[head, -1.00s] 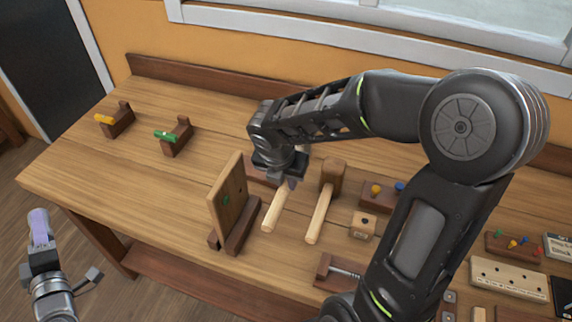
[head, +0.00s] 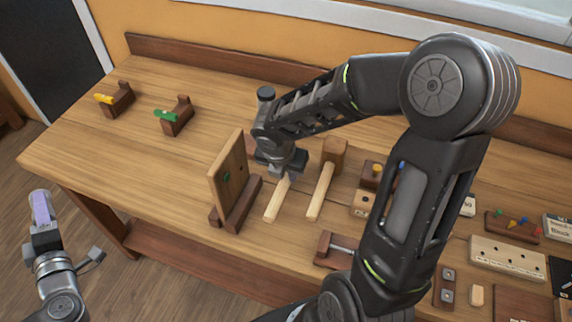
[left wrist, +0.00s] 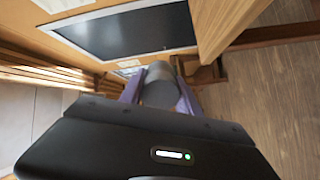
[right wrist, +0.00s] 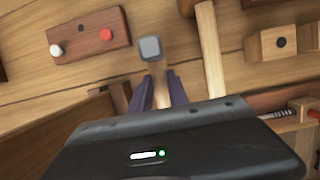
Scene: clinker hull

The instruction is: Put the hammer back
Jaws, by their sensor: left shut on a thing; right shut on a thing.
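The hammer has a pale wooden handle (head: 275,203) and a small grey head (right wrist: 150,48) that shows in the right wrist view. My right gripper (head: 284,175) is shut on its handle, with the purple fingers on both sides of it in the right wrist view (right wrist: 161,92). The gripper hides the head from the head view. I cannot tell whether the hammer touches the bench. My left gripper (head: 41,208) is off the bench's left end, shut on a grey cylindrical thing (left wrist: 158,86).
A wooden mallet (head: 334,152) lies just right of the hammer. An upright wooden board (head: 229,170) stands close on its left. Blocks with yellow (head: 104,98) and green (head: 165,115) pieces stand farther left. Small blocks and a peg board (head: 507,257) crowd the right. The bench's middle left is clear.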

